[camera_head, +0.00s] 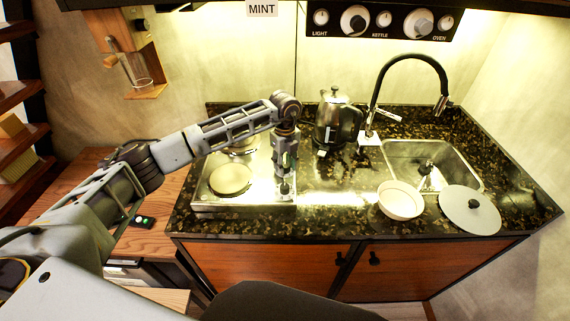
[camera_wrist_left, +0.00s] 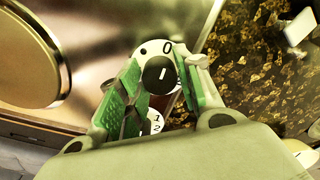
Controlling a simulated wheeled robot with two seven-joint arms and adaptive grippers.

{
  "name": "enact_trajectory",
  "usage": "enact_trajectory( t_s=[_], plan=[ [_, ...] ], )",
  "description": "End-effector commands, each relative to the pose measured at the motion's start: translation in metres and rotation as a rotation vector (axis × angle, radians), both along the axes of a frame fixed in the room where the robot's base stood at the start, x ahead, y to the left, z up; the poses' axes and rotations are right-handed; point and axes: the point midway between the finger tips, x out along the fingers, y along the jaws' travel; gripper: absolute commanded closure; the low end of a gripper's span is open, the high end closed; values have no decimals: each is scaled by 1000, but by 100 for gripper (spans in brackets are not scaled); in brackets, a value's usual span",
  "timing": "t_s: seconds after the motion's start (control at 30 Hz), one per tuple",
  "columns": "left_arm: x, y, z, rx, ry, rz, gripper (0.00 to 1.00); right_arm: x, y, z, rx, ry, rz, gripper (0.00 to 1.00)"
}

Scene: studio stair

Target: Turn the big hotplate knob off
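The hotplate (camera_head: 200,196) is a silver unit with a round plate on the left of the counter; the plate's edge also shows at the left of the left wrist view (camera_wrist_left: 56,85). The big hotplate knob (camera_wrist_left: 158,73) is black with a short white mark, on a white dial with a 0 above and 1 and 2 below. My left gripper (camera_head: 285,188) points down at the hotplate's right side, hiding the knob in the head view. In the left wrist view, its green-padded fingers (camera_wrist_left: 156,88) are apart, one each side of the knob; contact cannot be told. My right gripper is not in view.
A kettle (camera_head: 337,122) stands behind and right of my left gripper. A control panel (camera_head: 383,20) hangs on the wall above.

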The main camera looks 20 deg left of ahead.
Motion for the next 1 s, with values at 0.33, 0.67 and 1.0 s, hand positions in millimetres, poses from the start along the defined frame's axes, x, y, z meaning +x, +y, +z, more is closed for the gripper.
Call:
enact_trajectory(
  t_s=[0.33, 0.67, 1.0],
  plan=[
    [0, 0, -1, 0, 1, -2, 45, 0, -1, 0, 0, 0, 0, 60],
    [0, 0, 8, 1, 1, -2, 45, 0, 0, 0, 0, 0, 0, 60],
    [0, 0, 50, 0, -1, -3, 45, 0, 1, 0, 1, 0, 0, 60]
  ],
)
